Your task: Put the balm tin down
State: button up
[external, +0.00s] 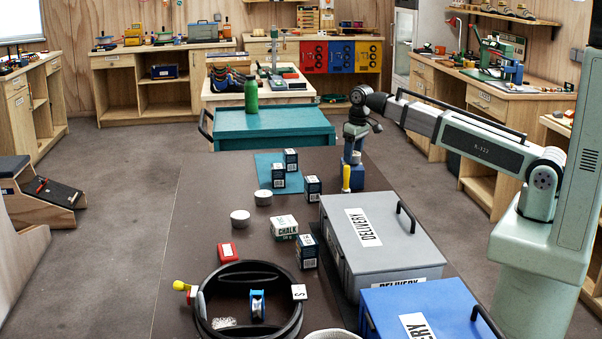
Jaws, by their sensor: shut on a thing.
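My gripper (356,154) points down at the far end of the dark table (205,265), just right of the blue mat. It is shut on a small pale round tin (356,158), only partly visible between the fingers. The tin is directly over or in front of a blue block-like object (353,178); I cannot tell whether they touch.
Dark blue boxes (291,160) stand on and beside the blue mat (264,172). A yellow-handled item (346,177) is by the blue block. A chalk box (284,228), red box (228,252), black round container (205,319), grey delivery case (335,235) and blue case (378,325) crowd the front.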

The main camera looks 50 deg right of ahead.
aim_at(357, 154)
jog(key=shift+f, duration=0.25)
jog(key=shift+f, duration=0.1)
jog(key=o, duration=1.1)
jog(key=r, duration=0.4)
jog(key=s+r, duration=0.1)
jog(key=r, duration=0.7)
jog(key=shift+s+r, duration=0.1)
jog(key=shift+s, duration=0.15)
